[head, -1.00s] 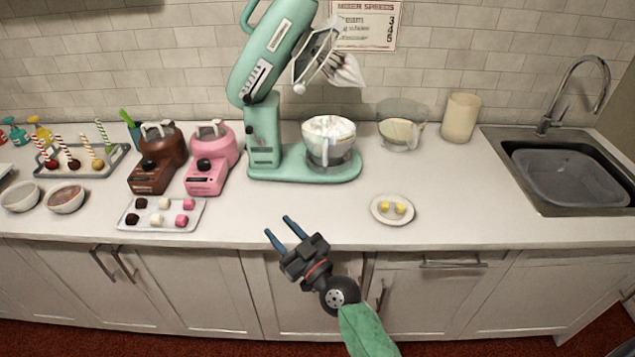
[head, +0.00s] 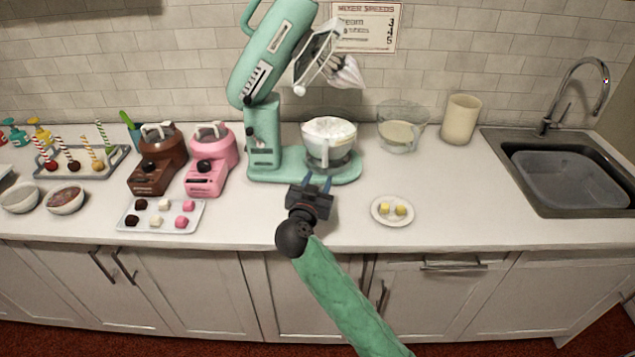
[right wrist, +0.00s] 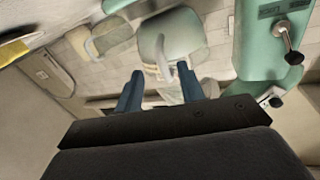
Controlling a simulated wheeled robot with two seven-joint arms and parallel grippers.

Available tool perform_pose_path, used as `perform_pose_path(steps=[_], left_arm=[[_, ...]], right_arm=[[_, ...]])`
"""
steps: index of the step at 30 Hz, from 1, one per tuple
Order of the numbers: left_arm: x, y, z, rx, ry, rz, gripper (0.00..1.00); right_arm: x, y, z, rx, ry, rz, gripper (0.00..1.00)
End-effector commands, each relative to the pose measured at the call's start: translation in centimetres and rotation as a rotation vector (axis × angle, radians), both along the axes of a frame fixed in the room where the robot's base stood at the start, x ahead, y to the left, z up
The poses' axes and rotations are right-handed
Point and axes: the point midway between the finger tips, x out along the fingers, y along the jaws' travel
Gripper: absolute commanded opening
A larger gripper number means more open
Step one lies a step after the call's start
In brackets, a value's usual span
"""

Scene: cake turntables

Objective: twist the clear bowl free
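The clear bowl (head: 343,158) of white cream sits on the base of the mint-green stand mixer (head: 262,140), under its tilted-up head. Its handle faces the front. My right gripper (head: 316,182) is just in front of the mixer base, below the handle, with its two blue fingers apart and nothing between them. In the right wrist view the clear bowl (right wrist: 187,36) and its handle (right wrist: 163,58) show beyond the gap between the fingertips (right wrist: 159,76). The fingers look short of the handle. My left gripper is not in view.
A clear jug (head: 403,132) and a cream canister (head: 460,119) stand right of the mixer. A plate (head: 378,218) with yellow pieces lies at front right. A brown machine (head: 150,176), pink machine (head: 205,183) and sweets tray (head: 160,226) are left. The whisk hangs above the bowl.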

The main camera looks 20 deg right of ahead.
Motion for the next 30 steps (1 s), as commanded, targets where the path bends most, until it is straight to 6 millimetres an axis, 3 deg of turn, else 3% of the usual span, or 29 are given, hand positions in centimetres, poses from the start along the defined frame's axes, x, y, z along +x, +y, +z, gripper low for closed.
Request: perform_pose_path(steps=[5,8,18,30], left_arm=[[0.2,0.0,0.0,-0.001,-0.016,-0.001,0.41],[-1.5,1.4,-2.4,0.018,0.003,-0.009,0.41],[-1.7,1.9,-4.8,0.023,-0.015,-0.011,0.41],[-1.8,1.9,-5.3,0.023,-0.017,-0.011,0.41]], right_arm=[[1.4,-0.9,0.2,-0.002,0.003,-0.004,0.39],[2.6,-1.6,0.3,-0.003,0.002,-0.004,0.39],[6.0,-3.6,0.2,-0.002,0.001,-0.002,0.39],[6.6,-3.9,0.0,0.0,0.0,-0.002,0.39]])
